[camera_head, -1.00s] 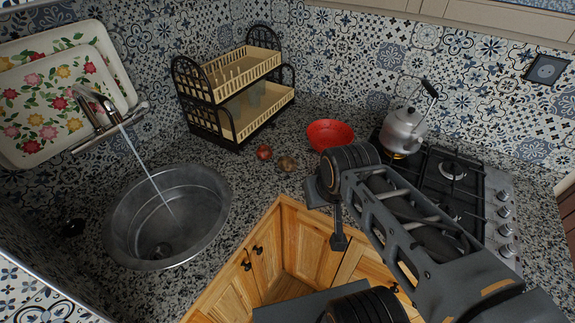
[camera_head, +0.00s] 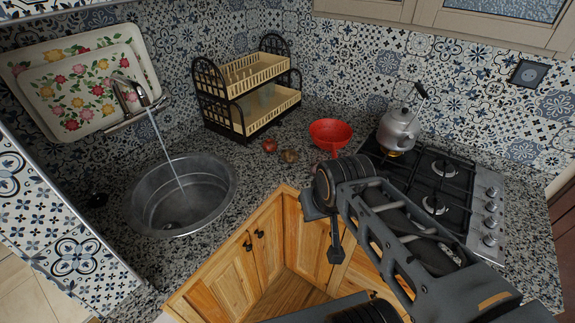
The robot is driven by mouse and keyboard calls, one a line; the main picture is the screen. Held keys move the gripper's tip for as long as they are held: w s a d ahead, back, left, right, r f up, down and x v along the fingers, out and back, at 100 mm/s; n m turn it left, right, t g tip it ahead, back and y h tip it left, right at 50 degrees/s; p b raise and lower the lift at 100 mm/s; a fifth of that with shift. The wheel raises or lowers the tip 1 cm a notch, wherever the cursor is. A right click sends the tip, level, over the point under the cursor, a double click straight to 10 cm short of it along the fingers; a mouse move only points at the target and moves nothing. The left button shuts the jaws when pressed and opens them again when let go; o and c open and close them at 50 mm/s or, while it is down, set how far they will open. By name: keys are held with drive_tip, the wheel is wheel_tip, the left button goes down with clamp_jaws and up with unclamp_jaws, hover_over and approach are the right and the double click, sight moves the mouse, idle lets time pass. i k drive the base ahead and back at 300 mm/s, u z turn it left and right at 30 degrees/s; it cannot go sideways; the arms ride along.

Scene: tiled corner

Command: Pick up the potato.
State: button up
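The potato (camera_head: 289,156) is a small brown, roundish thing on the speckled counter. It lies just right of a red round fruit or vegetable and left of the red bowl. My arm reaches in from the lower right, and my gripper (camera_head: 335,240) hangs at its end, over the wooden cabinet front. My gripper is below and right of the potato in the picture and apart from it. Its fingers are dark and seen edge-on, so I cannot tell whether they are open or shut. I see nothing held in it.
A red round item (camera_head: 269,145) lies close beside the potato. A red bowl (camera_head: 331,132), a dish rack (camera_head: 252,88) and a kettle (camera_head: 398,128) on the gas stove (camera_head: 441,180) stand around it. The sink (camera_head: 181,195) has running water. Bare counter lies before the potato.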

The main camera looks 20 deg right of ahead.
sight(290, 156)
drive_tip(key=u, duration=1.35)
drive_tip(key=i, duration=0.5)
